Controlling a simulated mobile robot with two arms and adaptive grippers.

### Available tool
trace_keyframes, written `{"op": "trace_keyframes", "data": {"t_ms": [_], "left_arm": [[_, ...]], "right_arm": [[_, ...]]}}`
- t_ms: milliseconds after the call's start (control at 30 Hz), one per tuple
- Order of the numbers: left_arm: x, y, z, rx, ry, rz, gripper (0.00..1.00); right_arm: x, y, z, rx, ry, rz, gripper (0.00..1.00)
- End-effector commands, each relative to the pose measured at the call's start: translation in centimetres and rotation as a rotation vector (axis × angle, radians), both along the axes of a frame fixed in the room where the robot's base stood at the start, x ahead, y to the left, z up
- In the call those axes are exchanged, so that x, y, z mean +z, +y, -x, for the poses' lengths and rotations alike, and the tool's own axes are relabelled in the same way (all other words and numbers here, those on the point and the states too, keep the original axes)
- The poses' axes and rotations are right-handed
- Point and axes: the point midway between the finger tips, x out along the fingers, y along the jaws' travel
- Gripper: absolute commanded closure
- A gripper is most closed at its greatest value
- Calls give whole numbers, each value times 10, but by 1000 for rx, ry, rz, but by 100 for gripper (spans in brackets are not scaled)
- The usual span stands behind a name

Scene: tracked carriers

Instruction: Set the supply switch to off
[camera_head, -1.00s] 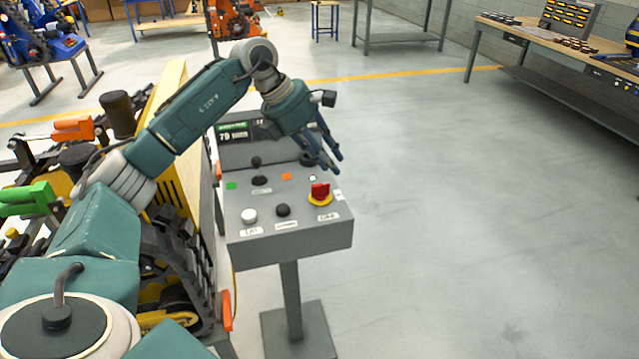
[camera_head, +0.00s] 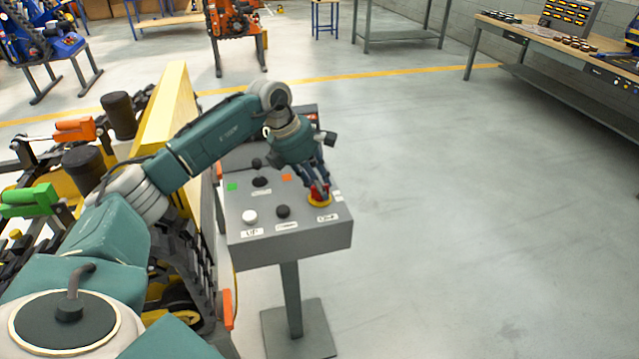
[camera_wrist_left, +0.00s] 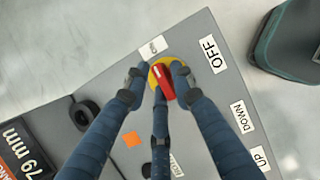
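The supply switch is a red handle on a yellow disc, at the right front of the grey control box (camera_head: 240,246). In the left wrist view the red handle (camera_wrist_left: 166,84) has its white-marked end toward the small, hard-to-read label (camera_wrist_left: 153,46). The OFF label (camera_wrist_left: 212,54) lies to the right of the disc. My left gripper (camera_head: 318,192) is down over the switch. In the wrist view (camera_wrist_left: 160,75) its fingers are spread around the handle, with yellow showing between the left finger and the handle. Contact on the right side is unclear. My right gripper is out of view.
A white button (camera_head: 249,216) and a black button (camera_head: 283,211) sit left of the switch, with UP and DOWN labels. A black joystick (camera_head: 260,181) stands behind. A yellow tracked machine (camera_head: 165,110) is close on the left. The floor to the right is clear.

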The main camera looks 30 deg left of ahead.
Motion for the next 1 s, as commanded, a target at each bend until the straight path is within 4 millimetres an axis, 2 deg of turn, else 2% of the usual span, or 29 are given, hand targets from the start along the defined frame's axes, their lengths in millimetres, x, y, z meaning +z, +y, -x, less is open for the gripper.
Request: {"op": "trace_keyframes", "data": {"t_ms": [233, 367, 767, 1000], "left_arm": [[-1, 0, 0, 0, 0, 0, 76], [-1, 0, 0, 0, 0, 0, 100], [0, 0, 0, 41, -1, -1, 100], [0, 0, 0, 182, -3, -2, 100]], "right_arm": [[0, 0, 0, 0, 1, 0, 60], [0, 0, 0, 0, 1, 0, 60], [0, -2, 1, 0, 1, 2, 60], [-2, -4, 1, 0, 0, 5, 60]]}}
